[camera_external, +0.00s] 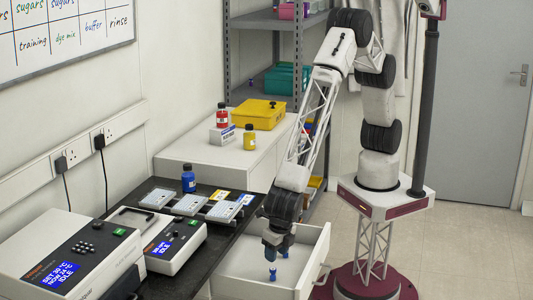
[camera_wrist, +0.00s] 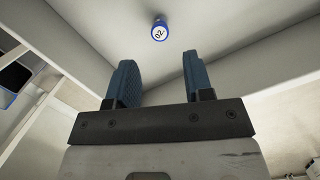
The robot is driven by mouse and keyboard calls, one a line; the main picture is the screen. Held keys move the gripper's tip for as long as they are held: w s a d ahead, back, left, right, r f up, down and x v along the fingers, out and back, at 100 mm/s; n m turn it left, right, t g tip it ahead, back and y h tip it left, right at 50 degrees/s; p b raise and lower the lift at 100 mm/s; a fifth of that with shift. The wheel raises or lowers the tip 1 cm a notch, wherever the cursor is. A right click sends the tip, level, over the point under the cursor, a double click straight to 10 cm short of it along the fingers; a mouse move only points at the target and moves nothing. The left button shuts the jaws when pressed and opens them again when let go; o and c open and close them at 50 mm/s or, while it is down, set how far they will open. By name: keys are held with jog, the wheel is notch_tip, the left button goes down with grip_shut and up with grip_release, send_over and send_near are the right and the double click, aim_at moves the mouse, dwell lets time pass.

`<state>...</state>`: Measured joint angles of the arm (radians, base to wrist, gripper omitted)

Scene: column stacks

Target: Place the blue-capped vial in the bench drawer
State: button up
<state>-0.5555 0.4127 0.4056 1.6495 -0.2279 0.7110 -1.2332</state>
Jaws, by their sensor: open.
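The bench drawer (camera_external: 313,262) is pulled open, and its pale inside fills much of the wrist view (camera_wrist: 225,55). The small blue-capped vial (camera_external: 272,274) is inside the drawer, on its floor. In the wrist view the vial (camera_wrist: 159,32) shows its round cap top, marked 02 within a blue rim, beyond the fingertips. My gripper (camera_external: 278,254) points down into the drawer above the vial. Its two blue fingers (camera_wrist: 158,62) are apart with nothing between them, and the vial is clear of both.
A dark bench top (camera_external: 170,282) left of the drawer holds two instruments, a rack of pale plates (camera_external: 190,204) and a blue bottle (camera_external: 188,180). A white cabinet (camera_external: 200,158) behind carries a yellow box (camera_external: 258,114) and bottles. The drawer walls stand close around my gripper.

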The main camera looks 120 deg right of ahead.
jog(key=shift+s+a+r, duration=0.1)
jog(key=shift+a+r, duration=0.05)
jog(key=shift+r, duration=0.6)
jog(key=shift+a+r, duration=0.1)
jog(key=shift+r, duration=0.65)
jog(key=s+d+r+m+y, duration=0.1)
jog(key=s+d+r+m, duration=0.55)
jog(key=d+r, duration=0.7)
jog(key=s+d+r+m, duration=0.5)
jog(key=s+d+r, duration=0.3)
jog(key=d+r, duration=0.55)
jog(key=s+d+r+m+t, duration=0.1)
jog(key=s+d+m, duration=0.4)
jog(key=s, duration=0.9)
jog(key=s+d+r+m, duration=0.3)
jog(key=s+d+m, duration=0.3)
jog(key=s+d, duration=0.5)
jog(key=s, duration=0.3)
jog(key=shift+s+r+t+y, duration=0.15)
jog(key=shift+s+t+y, duration=0.15)
jog(key=shift+t, duration=0.1)
